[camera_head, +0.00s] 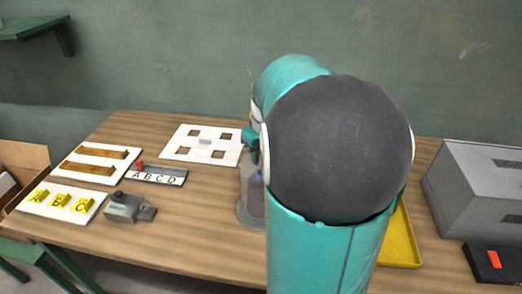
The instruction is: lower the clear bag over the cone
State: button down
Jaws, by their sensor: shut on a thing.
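My teal and black arm fills the middle and right of the view and hides much of the table behind it. The visible edge of my gripper (250,138) shows at the arm's left side, above the table. It is shut on the clear bag (246,182), which shows as a greyish see-through shape below it, partly covered by my arm.
A white board with square holes (181,143) lies behind left. Further left are a board with brown bars (97,149), a yellow-block board (58,215), a lettered strip (163,180) and a grey device (127,207). A yellow tray (402,245) and grey box (478,185) stand right.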

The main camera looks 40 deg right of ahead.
jog(key=shift+f, duration=0.55)
jog(key=c, duration=0.6)
grip_release()
jog(key=shift+r, duration=4.05)
